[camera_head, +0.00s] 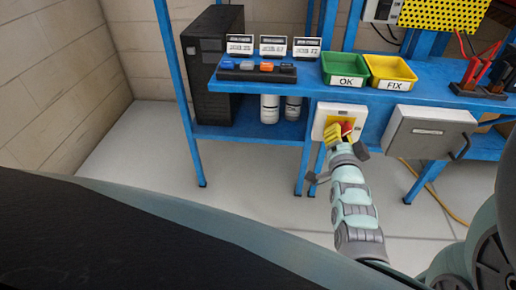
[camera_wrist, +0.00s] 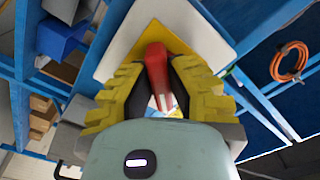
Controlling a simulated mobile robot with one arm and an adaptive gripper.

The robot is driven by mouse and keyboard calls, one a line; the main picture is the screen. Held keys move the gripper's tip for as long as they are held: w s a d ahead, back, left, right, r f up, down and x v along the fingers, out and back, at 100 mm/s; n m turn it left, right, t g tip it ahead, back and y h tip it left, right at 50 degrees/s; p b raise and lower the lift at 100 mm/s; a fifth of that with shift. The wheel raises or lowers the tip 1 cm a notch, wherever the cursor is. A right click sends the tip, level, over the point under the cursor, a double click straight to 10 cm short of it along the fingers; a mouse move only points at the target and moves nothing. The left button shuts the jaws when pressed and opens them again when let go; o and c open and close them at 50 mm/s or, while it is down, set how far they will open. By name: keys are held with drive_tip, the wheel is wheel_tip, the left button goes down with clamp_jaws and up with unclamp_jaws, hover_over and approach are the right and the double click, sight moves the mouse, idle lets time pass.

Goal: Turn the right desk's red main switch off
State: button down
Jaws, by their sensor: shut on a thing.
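The red main switch (camera_wrist: 157,72) sits on a yellow plate in a white switch box (camera_head: 324,114) on the front of the blue desk. The box also fills the upper middle of the wrist view (camera_wrist: 118,50). My gripper (camera_head: 342,130) reaches up to the box from below. In the wrist view its yellow, ribbed fingers (camera_wrist: 158,85) are closed on both sides of the red handle. Only a bit of red shows between the fingers in the head view. The handle's far end and part of the yellow plate are hidden by my fingers.
A green OK bin (camera_head: 345,84) and a yellow FIX bin (camera_head: 390,86) stand on the desk (camera_head: 311,91) above the switch. An orange coiled cable (camera_wrist: 289,62) shows in the wrist view.

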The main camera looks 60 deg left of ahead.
drive_tip(key=shift+n, duration=0.3)
drive_tip(key=n, duration=0.4)
drive_tip(key=shift+d+f+p, duration=0.1)
drive_tip(key=shift+p, duration=0.3)
drive_tip(key=shift+w+f+n, duration=0.1)
drive_tip(key=shift+w+n, duration=0.05)
drive_tip(key=shift+n, duration=1.75)
drive_tip(key=c, duration=0.9)
unclamp_jaws()
drive_tip(key=v, duration=1.2)
